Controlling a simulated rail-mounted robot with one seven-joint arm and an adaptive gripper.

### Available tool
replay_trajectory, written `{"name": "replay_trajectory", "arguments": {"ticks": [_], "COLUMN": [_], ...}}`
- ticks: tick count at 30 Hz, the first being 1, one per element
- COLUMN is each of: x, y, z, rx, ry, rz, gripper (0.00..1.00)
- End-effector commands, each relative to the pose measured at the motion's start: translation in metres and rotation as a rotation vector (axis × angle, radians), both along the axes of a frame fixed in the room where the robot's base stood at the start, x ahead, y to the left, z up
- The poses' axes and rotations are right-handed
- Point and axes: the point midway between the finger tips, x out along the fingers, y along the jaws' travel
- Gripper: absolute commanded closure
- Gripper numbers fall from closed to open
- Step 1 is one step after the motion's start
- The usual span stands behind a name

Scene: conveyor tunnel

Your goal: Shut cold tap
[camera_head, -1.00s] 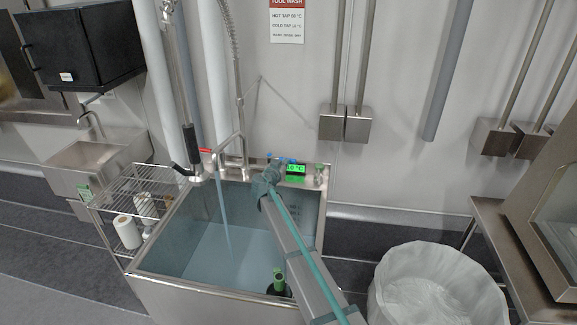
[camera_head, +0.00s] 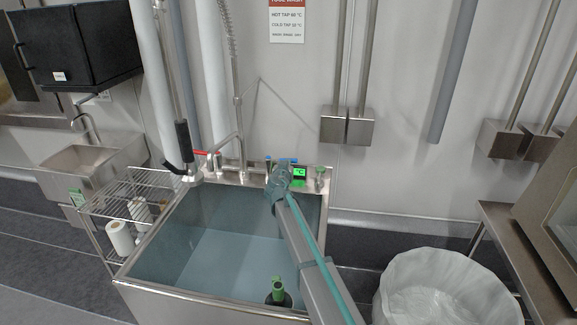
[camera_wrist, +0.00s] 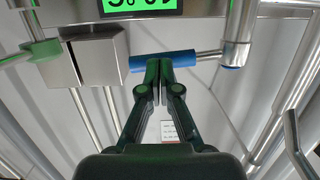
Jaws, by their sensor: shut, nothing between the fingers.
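The cold tap's blue lever (camera_head: 287,160) is at the back rim of the steel sink, by the green display. In the wrist view the blue lever (camera_wrist: 178,60) lies crosswise just beyond my fingertips. My gripper (camera_wrist: 158,72) is shut and empty, its tips at the lever; I cannot tell whether they touch. In the head view my gripper (camera_head: 279,170) is at the back rim, partly hidden by my arm. The red hot lever (camera_head: 206,153) is to the left. No stream falls from the spout into the sink (camera_head: 150,280), which holds bluish water.
The green display (camera_head: 299,173) and a green-topped fitting (camera_head: 319,172) are right of my gripper. A black-and-green object (camera_head: 278,291) is at the sink's front. A wire rack (camera_head: 125,195) stands left, and a lined bin (camera_head: 440,275) right.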

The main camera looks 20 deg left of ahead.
Motion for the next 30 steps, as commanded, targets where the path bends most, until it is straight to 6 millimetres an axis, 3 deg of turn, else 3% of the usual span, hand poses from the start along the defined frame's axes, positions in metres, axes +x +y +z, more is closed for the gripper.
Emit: {"name": "replay_trajectory", "arguments": {"ticks": [8,15,21,30], "x": [-0.032,-0.082,-0.112,-0.127], "y": [-0.016,-0.028,-0.034,-0.037], "z": [0.001,0.014,0.021,0.026], "rx": [0.001,0.0,0.0,0.0], "ry": [-0.002,-0.001,-0.001,0.0], "rz": [-0.004,-0.004,-0.004,-0.006], "gripper": [1.0,1.0,1.0,1.0]}}
